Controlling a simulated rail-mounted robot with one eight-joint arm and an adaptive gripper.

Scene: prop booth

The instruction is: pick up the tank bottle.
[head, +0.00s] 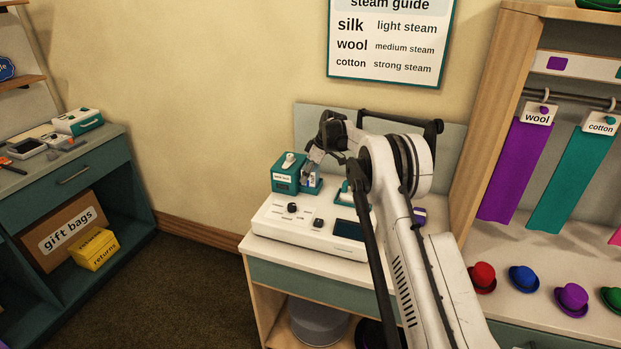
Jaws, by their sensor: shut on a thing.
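My gripper (310,172) points down over the back left of the white counter. Its jaws are shut on a small bluish object, which looks like the tank bottle (314,184). The gripper fingers and wrist hide much of it. I cannot tell whether its base touches the surface beneath. A teal box (284,180) with a small white label and a white knob on top stands just left of the gripper.
A white console (290,229) with black knobs and a dark screen is in front. My arm covers the counter's right side. A shelf with colored hats (524,279) and hanging fabric strips (512,170) stands at right. A teal cabinet (75,180) is at far left.

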